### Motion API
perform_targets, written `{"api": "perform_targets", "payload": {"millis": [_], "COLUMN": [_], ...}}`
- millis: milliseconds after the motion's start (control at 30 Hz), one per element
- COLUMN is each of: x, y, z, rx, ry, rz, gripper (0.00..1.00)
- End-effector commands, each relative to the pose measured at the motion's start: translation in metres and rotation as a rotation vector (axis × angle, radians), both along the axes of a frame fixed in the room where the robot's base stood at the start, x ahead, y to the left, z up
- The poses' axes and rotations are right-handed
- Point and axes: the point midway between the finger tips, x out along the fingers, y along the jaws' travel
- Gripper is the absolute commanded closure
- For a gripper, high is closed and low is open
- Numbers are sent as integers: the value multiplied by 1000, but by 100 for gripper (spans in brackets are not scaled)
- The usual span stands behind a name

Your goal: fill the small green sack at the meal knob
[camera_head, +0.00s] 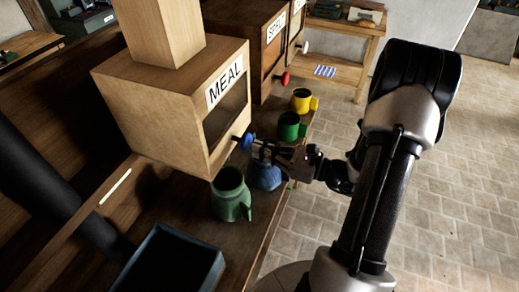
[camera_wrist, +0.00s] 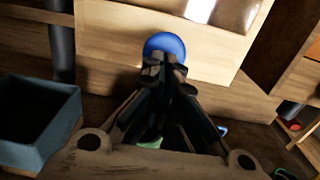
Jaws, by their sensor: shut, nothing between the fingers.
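The wooden box labelled MEAL (camera_head: 160,105) has a blue knob (camera_head: 247,141) low on its front. The knob also shows in the wrist view (camera_wrist: 165,45). My gripper (camera_head: 258,150) is shut and empty, its fingertips at the knob, seemingly touching it. In the wrist view the closed fingers (camera_wrist: 164,66) overlap the knob's lower edge. An open-topped green container (camera_head: 230,193), perhaps the sack, stands upright on the bench below the box's front corner. Its contents are too dark to tell. A sliver of green shows behind the fingers in the wrist view (camera_wrist: 150,143).
A blue vessel (camera_head: 265,178) stands under my gripper, partly hidden. A green mug (camera_head: 289,127) and a yellow mug (camera_head: 302,100) stand farther back along the bench edge. A blue-grey open bin (camera_head: 203,262) is at the front. A second box has a red knob (camera_head: 284,78). Floor at right is clear.

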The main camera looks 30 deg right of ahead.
Motion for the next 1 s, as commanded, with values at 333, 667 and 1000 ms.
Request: {"api": "perform_targets", "payload": {"millis": [333,667,1000], "x": [6,23,34], "y": [5,19,26], "z": [0,0,0], "rx": [0,0,0], "ry": [0,0,0], "rz": [-1,5,1], "gripper": [100,100,100]}}
